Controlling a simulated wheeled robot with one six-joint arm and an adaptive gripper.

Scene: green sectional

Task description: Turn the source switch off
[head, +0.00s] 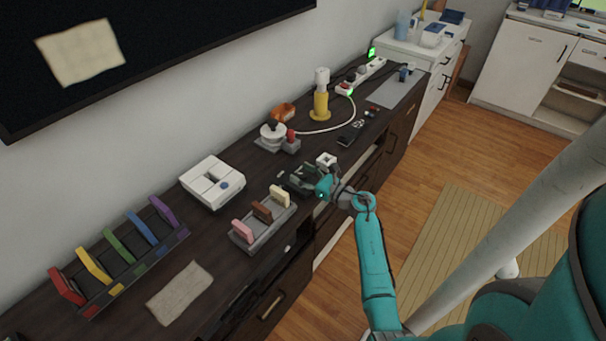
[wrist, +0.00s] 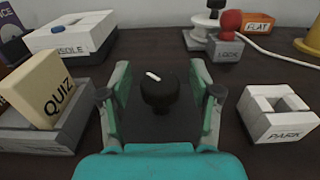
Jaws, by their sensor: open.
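A round black knob (wrist: 158,92) with a short white pointer mark stands between my fingers in the wrist view. It looks like a rotary switch, but no source label is readable on it. The white mark lies nearly sideways, slightly tilted. My gripper (wrist: 160,70) is open, with one finger on each side of the knob and a visible gap on both sides. In the head view my gripper (head: 303,180) is low over the dark cabinet top, and its fingers largely hide the knob there.
A white block marked PARK (wrist: 277,113) is close on the right. A holder with a QUIZ tab (wrist: 50,90) is close on the left. The white console (wrist: 70,35) and the LOCK base (wrist: 222,48) stand behind. A remote (head: 351,132) lies farther along the cabinet top (head: 225,250).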

